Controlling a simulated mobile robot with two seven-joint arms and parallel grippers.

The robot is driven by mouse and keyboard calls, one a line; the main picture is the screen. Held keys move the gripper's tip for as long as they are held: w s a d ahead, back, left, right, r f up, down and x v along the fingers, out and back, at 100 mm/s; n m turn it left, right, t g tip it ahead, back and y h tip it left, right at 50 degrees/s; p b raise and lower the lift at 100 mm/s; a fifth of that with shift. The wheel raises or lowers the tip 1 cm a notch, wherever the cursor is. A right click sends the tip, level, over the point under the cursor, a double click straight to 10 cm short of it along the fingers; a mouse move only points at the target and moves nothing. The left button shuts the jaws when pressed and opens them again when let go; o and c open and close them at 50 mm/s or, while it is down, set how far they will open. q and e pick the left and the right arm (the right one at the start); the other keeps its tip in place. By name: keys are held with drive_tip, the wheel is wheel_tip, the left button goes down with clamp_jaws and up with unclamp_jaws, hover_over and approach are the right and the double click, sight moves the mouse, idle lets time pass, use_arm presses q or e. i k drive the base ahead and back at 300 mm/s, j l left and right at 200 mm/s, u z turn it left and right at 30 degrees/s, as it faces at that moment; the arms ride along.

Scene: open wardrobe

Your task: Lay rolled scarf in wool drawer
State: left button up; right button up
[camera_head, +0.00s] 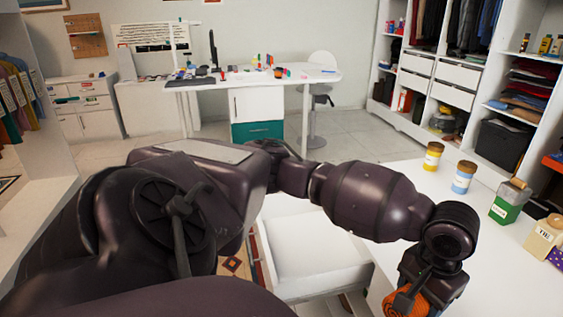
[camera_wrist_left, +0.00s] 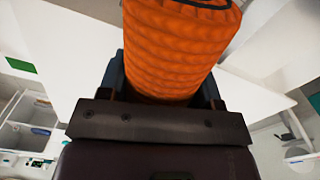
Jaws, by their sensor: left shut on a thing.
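The rolled scarf (camera_head: 405,304) is orange and ribbed, at the bottom right of the head view, partly cut off by the frame. It fills the upper middle of the left wrist view (camera_wrist_left: 178,48). My left gripper (camera_head: 425,292) is shut on it, with a dark finger on each side of the roll in the left wrist view (camera_wrist_left: 165,88). An open white drawer (camera_head: 315,247) lies below my left arm, left of the gripper. Its inside looks bare where visible; my arm hides part of it. No wool label can be read. My right gripper is not in view.
A white counter (camera_head: 470,225) on the right holds a yellow jar (camera_head: 433,157), a blue jar (camera_head: 463,178), a green-fronted box (camera_head: 509,204) and a cream tagged box (camera_head: 543,238). Wardrobe shelves (camera_head: 470,70) stand behind. A desk (camera_head: 260,78) is at the back.

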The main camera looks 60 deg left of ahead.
sight(294, 251)
drive_tip(key=j+u, duration=0.2)
drive_tip(key=u, duration=0.2)
drive_tip(key=j+u, duration=0.15)
drive_tip(key=u, duration=0.25)
drive_tip(key=i+j, duration=0.15)
drive_tip(key=j, duration=0.15)
drive_tip(key=i+j, duration=0.15)
drive_tip(key=j, duration=0.15)
drive_tip(key=i+j, duration=0.2)
drive_tip(key=j, duration=0.15)
